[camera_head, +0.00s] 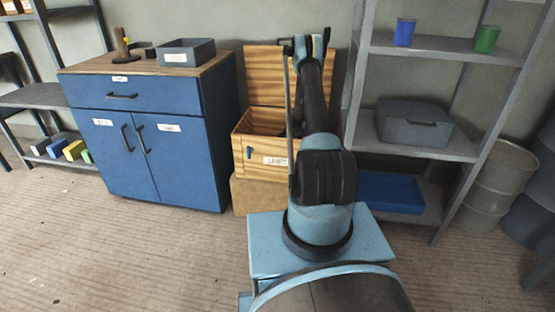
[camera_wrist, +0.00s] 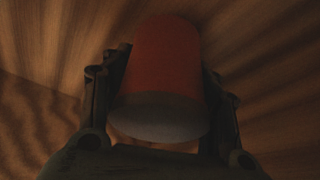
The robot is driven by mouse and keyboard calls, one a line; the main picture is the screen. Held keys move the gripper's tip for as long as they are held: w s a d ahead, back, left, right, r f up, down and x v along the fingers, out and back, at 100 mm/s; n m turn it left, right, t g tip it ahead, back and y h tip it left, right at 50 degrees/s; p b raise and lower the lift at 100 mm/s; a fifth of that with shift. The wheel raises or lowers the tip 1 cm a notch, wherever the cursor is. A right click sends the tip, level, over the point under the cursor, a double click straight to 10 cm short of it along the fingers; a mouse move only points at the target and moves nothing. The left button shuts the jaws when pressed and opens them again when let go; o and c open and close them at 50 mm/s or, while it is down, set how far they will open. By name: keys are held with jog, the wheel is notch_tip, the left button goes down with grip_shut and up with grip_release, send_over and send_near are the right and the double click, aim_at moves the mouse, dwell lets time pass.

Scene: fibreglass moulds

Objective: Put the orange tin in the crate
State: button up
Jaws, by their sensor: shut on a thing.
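The orange tin (camera_wrist: 167,65) shows in the wrist view as a dark red-orange cylinder with a grey end, held between the two fingers of my gripper (camera_wrist: 166,80). Wood grain surrounds it there, in deep shadow. I cannot tell whether the tin touches the wood. The wooden crate (camera_head: 246,157) stands in the middle of the head view, with a white label on its front and a wooden panel upright at its back. My arm reaches over the crate and down into it. The head view hides the tin.
The crate rests on a brown box (camera_head: 254,196). A blue cabinet (camera_head: 150,150) with a grey bin (camera_head: 187,52) on top stands to the left. A grey shelf (camera_head: 420,47) at right bears a blue tin (camera_head: 404,32), a green tin (camera_head: 486,39) and a grey case (camera_head: 412,123).

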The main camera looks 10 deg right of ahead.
jog(key=shift+f, duration=0.45)
jog(key=shift+f, duration=0.1)
jog(key=o, duration=1.2)
